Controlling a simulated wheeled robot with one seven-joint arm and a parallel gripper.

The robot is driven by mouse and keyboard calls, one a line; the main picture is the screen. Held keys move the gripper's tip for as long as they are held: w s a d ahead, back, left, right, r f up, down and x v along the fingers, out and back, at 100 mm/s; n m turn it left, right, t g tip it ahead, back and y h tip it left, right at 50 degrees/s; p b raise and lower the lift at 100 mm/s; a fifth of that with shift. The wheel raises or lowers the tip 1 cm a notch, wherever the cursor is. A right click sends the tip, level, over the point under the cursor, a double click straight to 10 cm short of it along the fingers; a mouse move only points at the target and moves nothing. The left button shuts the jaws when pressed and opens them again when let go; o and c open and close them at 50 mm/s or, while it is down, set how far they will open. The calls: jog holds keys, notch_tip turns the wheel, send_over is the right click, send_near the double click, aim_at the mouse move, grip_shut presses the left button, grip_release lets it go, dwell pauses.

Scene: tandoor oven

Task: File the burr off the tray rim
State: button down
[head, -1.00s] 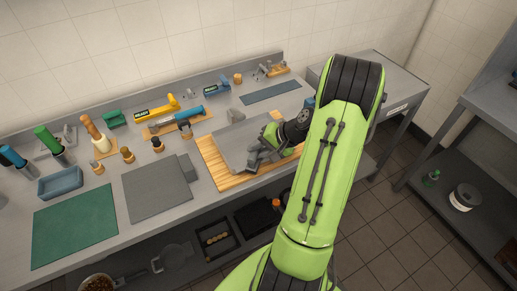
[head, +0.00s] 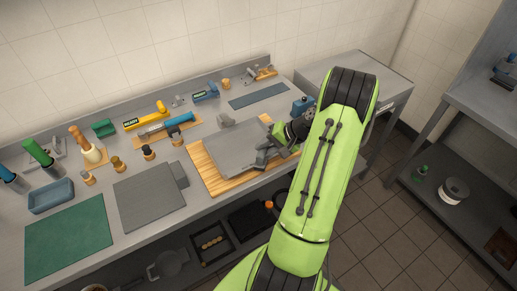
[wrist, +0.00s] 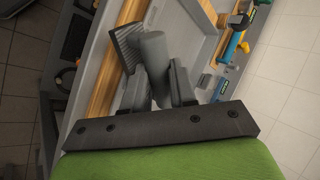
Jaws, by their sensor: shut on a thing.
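The grey metal tray (head: 228,150) lies on a wooden board (head: 213,179) on the bench. My gripper (head: 263,157) is at the tray's right part, close to the front rim. In the wrist view my gripper (wrist: 158,88) is shut on a grey tool with a round body (wrist: 153,50) and a ribbed face (wrist: 125,45), which looks like the file. The tray's pale rim and the board's edge (wrist: 105,85) show beyond it. I cannot tell whether the tool touches the rim. No burr can be made out.
A grey mat (head: 148,202) and a green mat (head: 68,240) lie to the left. Several tools, including a yellow-handled one (head: 146,117) and a blue-handled one (head: 165,127), line the back. A blue mat (head: 258,95) lies at the back right. A shelf below holds dark trays.

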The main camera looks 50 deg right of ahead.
jog(key=shift+s+d, duration=0.25)
jog(key=shift+d, duration=0.65)
jog(key=shift+w+a+f+b, duration=0.1)
jog(key=shift+w+a+b, duration=0.3)
jog(key=shift+a, duration=0.9)
jog(key=shift+w+a+r+b, duration=0.1)
jog(key=shift+w+a+b, duration=0.2)
jog(key=shift+a, duration=1)
jog(key=shift+w+a+f+b, duration=0.1)
jog(key=shift+w+a+b, duration=0.3)
jog(key=shift+a, duration=0.9)
notch_tip(320, 180, up, 5)
jog(key=p, duration=0.4)
